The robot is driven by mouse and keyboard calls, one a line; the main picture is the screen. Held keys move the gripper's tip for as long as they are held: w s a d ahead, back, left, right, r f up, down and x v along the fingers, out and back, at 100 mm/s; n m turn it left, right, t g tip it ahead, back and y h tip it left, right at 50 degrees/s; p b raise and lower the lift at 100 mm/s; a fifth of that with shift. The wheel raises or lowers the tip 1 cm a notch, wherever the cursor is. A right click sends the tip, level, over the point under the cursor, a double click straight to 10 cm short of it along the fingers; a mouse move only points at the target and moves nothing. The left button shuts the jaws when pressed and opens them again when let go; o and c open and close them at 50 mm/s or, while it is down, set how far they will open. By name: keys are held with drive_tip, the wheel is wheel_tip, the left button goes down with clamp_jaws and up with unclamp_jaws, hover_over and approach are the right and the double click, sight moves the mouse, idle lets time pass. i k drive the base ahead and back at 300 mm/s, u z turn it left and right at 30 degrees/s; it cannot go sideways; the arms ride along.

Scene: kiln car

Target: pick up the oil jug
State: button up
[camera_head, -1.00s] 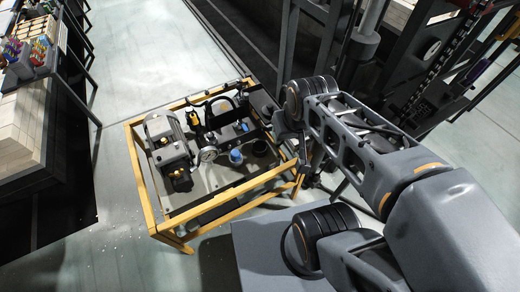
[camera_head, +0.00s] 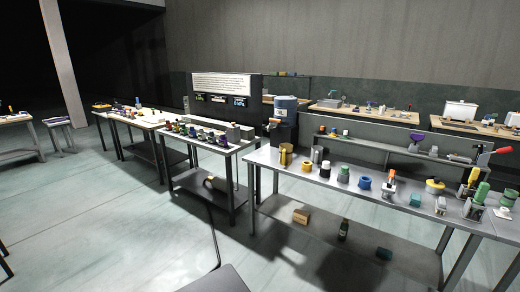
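I cannot pick out an oil jug for certain in the head view. A blue container (camera_head: 286,104) stands on a dark stand at the left end of the right-hand workbench. I cannot tell whether either one is the oil jug. My gripper and arm are out of view.
The right-hand workbench (camera_head: 325,186) carries several small parts and tools, among them a blue ring (camera_head: 365,183). A brown box (camera_head: 301,216) is on its lower shelf. More tables stand left and behind. The floor (camera_head: 110,225) at left is open.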

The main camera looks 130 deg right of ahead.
sight(285, 151)
drive_tip(key=z, duration=3.8)
drive_tip(key=i, duration=2.05)
drive_tip(key=z, duration=0.5)
drive_tip(key=i, duration=1.3)
drive_tip(key=z, duration=1.1)
drive_tip(key=i, duration=0.45)
drive_tip(key=z, duration=0.2)
